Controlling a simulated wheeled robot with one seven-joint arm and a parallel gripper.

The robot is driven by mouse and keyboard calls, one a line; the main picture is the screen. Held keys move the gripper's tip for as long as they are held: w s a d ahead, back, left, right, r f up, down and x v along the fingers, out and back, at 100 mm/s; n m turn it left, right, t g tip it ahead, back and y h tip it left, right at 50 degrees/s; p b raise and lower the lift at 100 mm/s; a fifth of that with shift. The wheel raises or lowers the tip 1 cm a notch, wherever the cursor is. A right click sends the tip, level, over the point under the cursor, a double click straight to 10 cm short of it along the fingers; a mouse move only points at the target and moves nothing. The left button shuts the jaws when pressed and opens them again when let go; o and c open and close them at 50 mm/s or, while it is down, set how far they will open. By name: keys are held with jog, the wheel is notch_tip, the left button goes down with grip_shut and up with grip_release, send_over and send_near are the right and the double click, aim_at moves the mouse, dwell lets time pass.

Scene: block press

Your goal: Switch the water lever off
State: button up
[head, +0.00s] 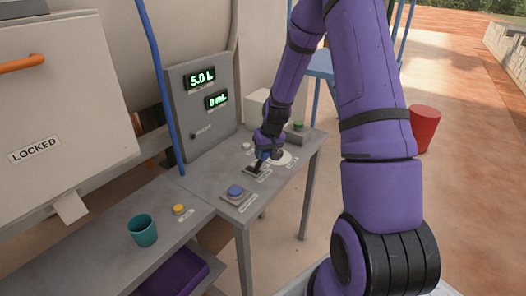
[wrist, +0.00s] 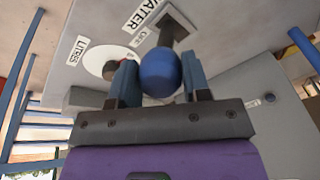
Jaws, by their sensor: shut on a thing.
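The water lever shows in the wrist view as a round blue knob (wrist: 160,73) on a dark stem. A white label (wrist: 143,13) reading "WATER" and a smaller "OFF" label lie beside its base. My gripper (head: 263,155) is at the lever on the right-hand part of the grey bench. In the wrist view its two blue fingers stand on either side of the knob, and it is shut on it. In the head view the gripper mostly hides the knob, and the dark lever base (head: 256,172) shows below. The lever's exact position is hard to tell.
A grey panel (head: 183,112) behind reads "5.0 L" and "0 mL". A white "LITRES" dial (wrist: 101,58) is beside the lever. A blue button (head: 236,190), a yellow button (head: 179,209) and a teal cup (head: 142,231) stand nearer. A red bucket (head: 423,128) stands on the floor.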

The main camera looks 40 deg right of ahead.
jog(key=shift+s+d+f+g, duration=0.15)
jog(key=shift+s+f+g, duration=0.15)
jog(key=shift+s, duration=0.15)
jog(key=o, duration=1.3)
jog(key=shift+d, duration=0.1)
jog(key=shift+r, duration=0.1)
jog(key=shift+w+r, duration=0.15)
jog(key=shift+r, duration=0.25)
jog(key=v, duration=1)
jog(key=shift+s, duration=0.25)
